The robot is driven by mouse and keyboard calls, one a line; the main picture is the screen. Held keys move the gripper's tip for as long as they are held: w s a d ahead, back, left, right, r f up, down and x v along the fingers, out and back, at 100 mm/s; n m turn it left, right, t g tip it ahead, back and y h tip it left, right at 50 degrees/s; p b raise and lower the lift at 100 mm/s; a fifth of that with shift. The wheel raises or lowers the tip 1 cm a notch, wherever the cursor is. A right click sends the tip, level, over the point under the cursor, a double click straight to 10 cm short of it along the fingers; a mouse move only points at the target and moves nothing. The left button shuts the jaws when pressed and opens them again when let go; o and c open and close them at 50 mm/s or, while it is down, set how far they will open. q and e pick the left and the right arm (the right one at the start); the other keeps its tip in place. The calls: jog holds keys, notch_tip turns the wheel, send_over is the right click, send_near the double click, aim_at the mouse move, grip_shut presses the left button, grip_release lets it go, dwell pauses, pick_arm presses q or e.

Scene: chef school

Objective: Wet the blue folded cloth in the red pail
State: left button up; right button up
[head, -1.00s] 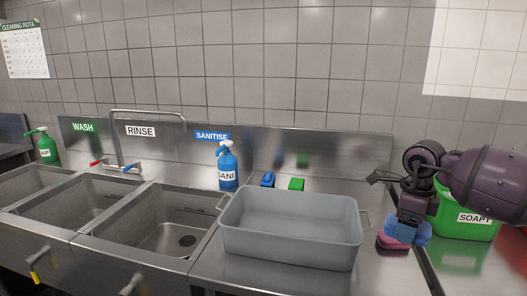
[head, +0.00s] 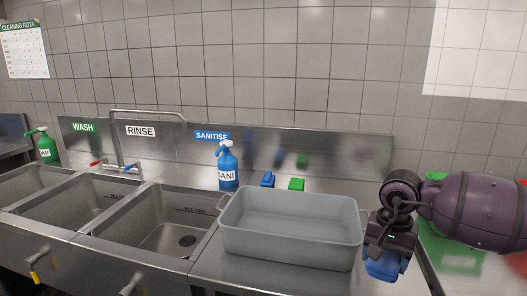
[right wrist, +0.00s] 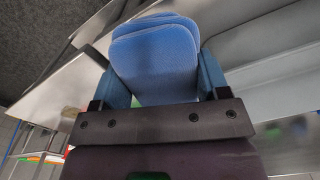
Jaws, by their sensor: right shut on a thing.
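My right gripper (head: 388,252) is shut on the blue folded cloth (head: 384,267) and holds it just right of the grey tub, over the front part of the steel counter. In the right wrist view the cloth (right wrist: 155,58) sits between the two fingers, its layers stacked and rounded. A small red patch (head: 522,183) shows at the right edge behind my right arm; I cannot tell whether it is the red pail. No other part of a red pail is clear. My left gripper is not in view.
A grey tub (head: 290,240) stands on the counter left of my gripper. Blue and green items (head: 296,184) lie behind the tub. A blue spray bottle (head: 228,168) and steel sinks (head: 170,235) are farther left.

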aim_at(378, 268)
jog(key=s+a+f+n, duration=0.1)
jog(key=n, duration=0.1)
jog(key=s+a+f+n, duration=0.1)
jog(key=s+a+n, duration=0.1)
jog(key=n, duration=0.1)
jog(key=shift+s+f, duration=0.15)
jog(key=shift+f, duration=0.05)
jog(key=shift+n, duration=0.8)
jog(key=s+a+f, duration=0.1)
jog(key=s, duration=0.1)
jog(key=s+a+f, duration=0.1)
jog(key=s+f, duration=0.1)
jog(key=shift+a, duration=0.2)
